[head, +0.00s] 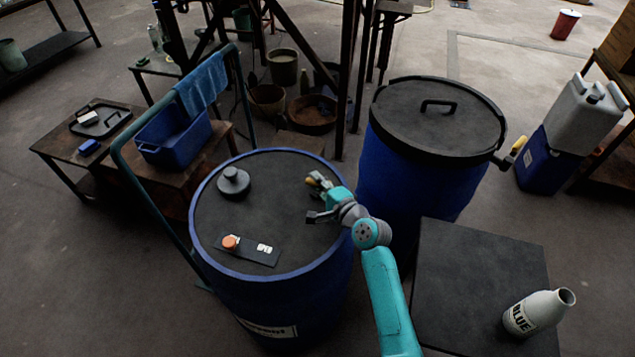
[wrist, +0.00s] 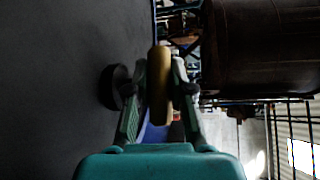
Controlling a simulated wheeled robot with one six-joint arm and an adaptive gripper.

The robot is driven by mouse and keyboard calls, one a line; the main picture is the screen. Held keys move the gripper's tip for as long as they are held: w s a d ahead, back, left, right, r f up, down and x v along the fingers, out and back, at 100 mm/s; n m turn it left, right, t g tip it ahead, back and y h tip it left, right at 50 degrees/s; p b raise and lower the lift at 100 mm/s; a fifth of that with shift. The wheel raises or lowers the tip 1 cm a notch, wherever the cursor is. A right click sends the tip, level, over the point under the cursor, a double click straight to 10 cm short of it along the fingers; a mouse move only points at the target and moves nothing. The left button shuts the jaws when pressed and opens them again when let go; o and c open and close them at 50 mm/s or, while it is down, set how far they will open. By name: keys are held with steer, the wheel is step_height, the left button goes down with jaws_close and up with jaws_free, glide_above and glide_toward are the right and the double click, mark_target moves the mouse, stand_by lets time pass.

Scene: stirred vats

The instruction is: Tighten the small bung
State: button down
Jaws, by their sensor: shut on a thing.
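The blue drum (head: 270,303) has a dark flat top, and my gripper (head: 318,184) is over the right part of it. My gripper is shut on a yellow-tan bar-shaped thing (wrist: 160,88), which shows upright between the fingers in the wrist view. I cannot tell whether it is the small bung's handle or a tool. A large dark bung (head: 233,181) stands at the left of the drum top; a dark round thing (wrist: 115,87) left of my fingers in the wrist view looks like it. Any small bung under my fingers is hidden.
A dark plate (head: 260,254) with an orange cap (head: 230,242) and a white piece lies on the front of the drum top. A lidded blue drum (head: 415,180) stands close behind right. A trolley handle (head: 155,195) borders the left.

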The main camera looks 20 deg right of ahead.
steer(key=shift+f+h, duration=0.1)
steer(key=shift+h, duration=0.2)
steer(key=shift+a+m+h, duration=0.1)
steer(key=shift+m+h, duration=0.2)
steer(key=shift+m, duration=0.1)
steer(key=shift+m+t+h, duration=0.3)
steer(key=shift+h, duration=0.1)
steer(key=c, duration=1)
jaws_free()
